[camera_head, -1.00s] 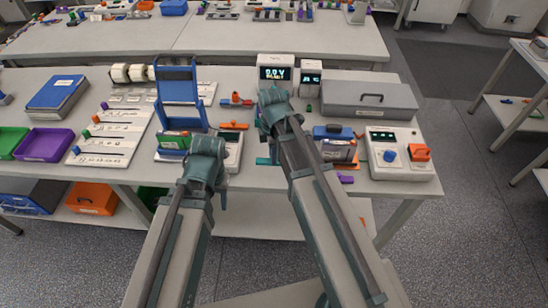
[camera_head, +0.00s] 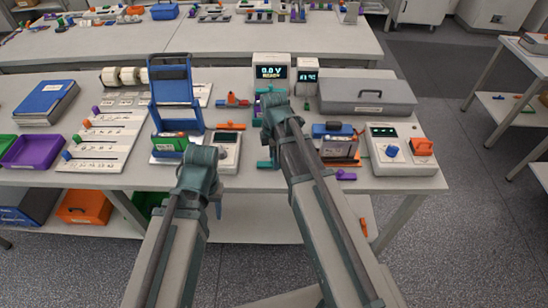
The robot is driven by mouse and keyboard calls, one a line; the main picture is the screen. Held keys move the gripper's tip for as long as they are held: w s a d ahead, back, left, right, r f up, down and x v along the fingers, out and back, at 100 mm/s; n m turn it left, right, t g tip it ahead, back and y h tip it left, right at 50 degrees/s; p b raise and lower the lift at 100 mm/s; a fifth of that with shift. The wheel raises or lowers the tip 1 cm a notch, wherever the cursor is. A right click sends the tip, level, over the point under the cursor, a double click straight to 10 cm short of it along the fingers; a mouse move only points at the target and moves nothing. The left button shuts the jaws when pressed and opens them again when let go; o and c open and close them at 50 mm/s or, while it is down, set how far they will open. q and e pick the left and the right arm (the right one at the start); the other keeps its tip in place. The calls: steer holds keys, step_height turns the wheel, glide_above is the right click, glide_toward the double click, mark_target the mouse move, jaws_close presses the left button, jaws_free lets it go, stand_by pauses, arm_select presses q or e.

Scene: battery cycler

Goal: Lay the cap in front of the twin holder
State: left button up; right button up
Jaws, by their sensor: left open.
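I cannot single out the cap with certainty. A small purple piece (camera_head: 346,175) lies by the bench's front edge, in front of a blue-and-grey two-part block (camera_head: 338,145) that may be the twin holder. Another holder with a green and a blue block (camera_head: 170,145) stands at left of centre, before a blue rack. My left gripper (camera_head: 218,208) hangs open and empty at the bench's front edge, below the grey meter. My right gripper (camera_head: 264,135) is over the bench in the middle. Its fingers are mostly hidden by its wrist, so its grip is unclear.
A grey meter (camera_head: 226,150), a blue rack (camera_head: 172,95), a display unit (camera_head: 271,72), a grey case (camera_head: 367,97) and a control box with an orange switch (camera_head: 421,147) crowd the bench. A purple tray (camera_head: 35,150) is at far left.

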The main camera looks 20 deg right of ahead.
steer(key=shift+r, duration=0.1)
step_height(320, 180, up, 12)
steer(key=p, duration=1.3)
steer(key=s+a+m+h, duration=0.1)
steer(key=s+a+m, duration=0.9)
steer(key=s+m, duration=0.4)
steer(key=shift+s+a+r+b, duration=0.15)
steer(key=shift+a+b, duration=0.15)
steer(key=shift+b, duration=0.05)
